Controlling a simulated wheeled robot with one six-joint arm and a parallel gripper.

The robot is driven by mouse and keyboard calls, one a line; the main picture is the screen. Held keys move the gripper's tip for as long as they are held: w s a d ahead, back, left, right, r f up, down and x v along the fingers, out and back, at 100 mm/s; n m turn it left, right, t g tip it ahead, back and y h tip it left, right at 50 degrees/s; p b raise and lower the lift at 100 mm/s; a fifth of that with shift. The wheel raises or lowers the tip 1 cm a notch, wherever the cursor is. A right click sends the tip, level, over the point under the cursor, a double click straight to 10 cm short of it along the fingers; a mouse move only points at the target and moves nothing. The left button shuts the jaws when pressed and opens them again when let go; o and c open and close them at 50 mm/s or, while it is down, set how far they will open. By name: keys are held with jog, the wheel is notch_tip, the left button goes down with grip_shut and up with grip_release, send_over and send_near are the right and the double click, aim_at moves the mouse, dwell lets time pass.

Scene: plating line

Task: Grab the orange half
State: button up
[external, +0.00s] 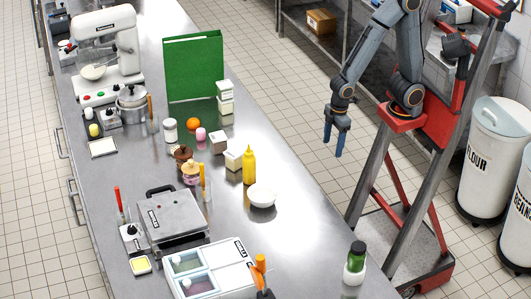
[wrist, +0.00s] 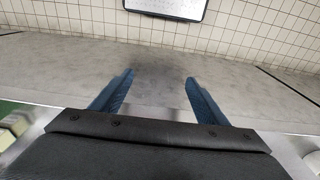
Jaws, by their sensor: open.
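The orange half (external: 193,123) appears in the external view as a small round orange thing on the steel counter (external: 300,215), in front of the green board. A pink item (external: 201,134) sits just beside it. My gripper (external: 334,150) hangs in the air right of the counter, well apart from the orange. In the wrist view my gripper (wrist: 155,90) has its two blue fingers spread with nothing between them. The orange does not show in the wrist view.
A green board (external: 194,68) stands upright behind the orange. A white jar (external: 170,130), small cartons (external: 226,97) and a yellow bottle (external: 249,165) stand near it. A white bowl (external: 262,195) sits nearer the counter's right edge. Bare counter lies right of these.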

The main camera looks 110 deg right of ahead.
notch_tip(320, 180, up, 9)
jog(key=w+d+r+t, duration=0.1)
jog(key=w+d, duration=0.4)
jog(key=w, duration=0.5)
jog(key=w+d+r+t, duration=0.1)
jog(key=w+d+r, duration=0.1)
jog(key=w+d, duration=0.5)
jog(key=m+t+h, duration=0.1)
jog(key=m+t, duration=0.1)
jog(key=t, duration=0.1)
send_near(196, 119)
jog(key=x, duration=0.1)
jog(key=p+x, duration=0.1)
jog(key=shift+s+d+f, duration=0.1)
jog(key=shift+d+f, duration=0.1)
jog(key=shift+f, duration=0.15)
jog(key=shift+w+p+x, duration=0.25)
jog(key=shift+p+x, duration=1.25)
jog(key=shift+x, duration=2)
jog(key=shift+r, duration=0.1)
